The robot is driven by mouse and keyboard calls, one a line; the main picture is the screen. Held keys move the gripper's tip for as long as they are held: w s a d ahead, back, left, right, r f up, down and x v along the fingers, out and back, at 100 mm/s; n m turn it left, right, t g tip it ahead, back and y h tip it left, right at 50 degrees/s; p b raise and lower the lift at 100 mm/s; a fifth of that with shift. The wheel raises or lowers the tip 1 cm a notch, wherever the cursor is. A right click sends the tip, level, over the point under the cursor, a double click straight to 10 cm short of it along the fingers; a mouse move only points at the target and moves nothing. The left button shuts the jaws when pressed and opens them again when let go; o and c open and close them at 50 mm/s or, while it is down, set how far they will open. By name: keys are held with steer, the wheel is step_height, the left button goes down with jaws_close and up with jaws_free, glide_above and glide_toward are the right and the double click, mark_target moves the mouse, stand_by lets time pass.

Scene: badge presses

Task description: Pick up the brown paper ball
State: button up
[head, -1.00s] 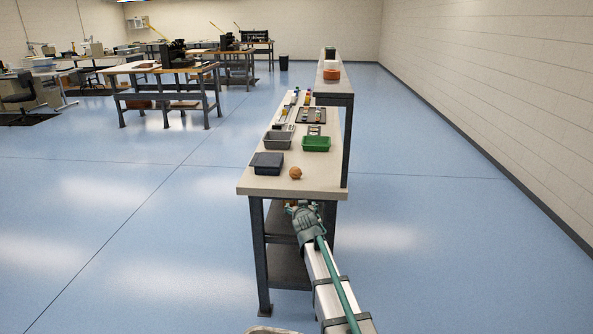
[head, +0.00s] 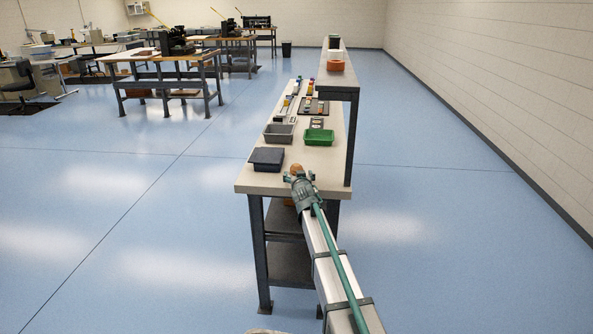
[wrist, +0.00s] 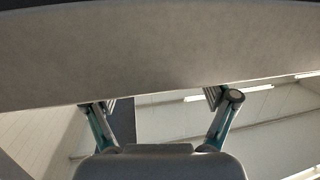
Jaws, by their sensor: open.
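The brown paper ball (head: 296,168) rests on the near end of the pale worktop (head: 262,186), partly hidden behind my gripper in the head view. My gripper (head: 299,177) is open at the near edge of the worktop, just in front of the ball, its two fingers spread to left and right. I cannot tell whether it touches the ball. In the wrist view my two fingers (wrist: 156,98) stand wide apart with nothing visible between them but background. A broad grey-beige surface fills the upper part of that view, and I cannot make out the ball there.
A dark lidded box (head: 267,158) stands left of the ball. A grey bin (head: 279,133) and a green bin (head: 319,137) stand behind. A raised shelf (head: 337,82) runs along the right side. The worktop just right of the ball is clear.

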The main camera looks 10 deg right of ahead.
steer(key=w+p, duration=0.1)
steer(key=w, duration=0.3)
steer(key=shift+f, duration=0.15)
steer(key=shift+w+f, duration=0.2)
steer(key=shift+w, duration=0.25)
steer(key=shift+s, duration=0.1)
steer(key=c, duration=0.9)
